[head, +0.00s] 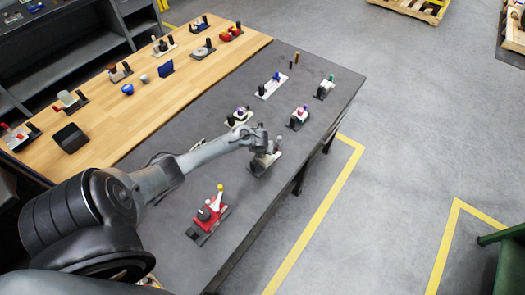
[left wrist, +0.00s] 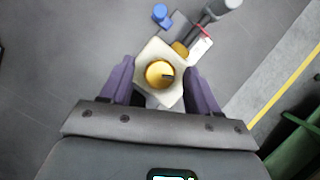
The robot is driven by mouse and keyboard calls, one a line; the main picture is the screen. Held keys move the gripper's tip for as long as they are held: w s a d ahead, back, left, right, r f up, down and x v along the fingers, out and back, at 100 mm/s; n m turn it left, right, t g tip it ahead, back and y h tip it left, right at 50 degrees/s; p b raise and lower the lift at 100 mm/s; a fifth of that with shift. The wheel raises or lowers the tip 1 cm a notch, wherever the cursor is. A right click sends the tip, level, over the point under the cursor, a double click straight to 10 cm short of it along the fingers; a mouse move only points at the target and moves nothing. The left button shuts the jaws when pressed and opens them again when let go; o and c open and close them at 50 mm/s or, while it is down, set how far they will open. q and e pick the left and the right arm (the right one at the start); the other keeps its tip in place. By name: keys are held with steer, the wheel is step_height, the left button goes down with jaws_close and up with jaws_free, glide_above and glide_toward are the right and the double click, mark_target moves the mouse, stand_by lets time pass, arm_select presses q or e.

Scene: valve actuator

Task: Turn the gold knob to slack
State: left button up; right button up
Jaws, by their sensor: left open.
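In the left wrist view the gold knob (left wrist: 158,72) is round, with a dark mark on its right side, and sits on a cream, square-edged block (left wrist: 146,57). My left gripper (left wrist: 160,68) is open, one purple finger on each side of the knob and block. I cannot tell whether the fingers touch the block. In the head view my left gripper (head: 262,146) is over a valve unit (head: 266,161) near the right edge of the dark table; it hides much of that unit, and the knob cannot be made out there. My right gripper is not in view.
In the left wrist view a blue knob (left wrist: 161,15) and a grey handle (left wrist: 210,12) stand beyond the block. In the head view a red unit with a yellow-tipped lever (head: 211,208) stands nearer on the dark table (head: 175,235). Several other units stand farther back.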

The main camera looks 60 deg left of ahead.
arm_select(q)
steer(key=c, duration=1)
steer(key=shift+c, duration=0.3)
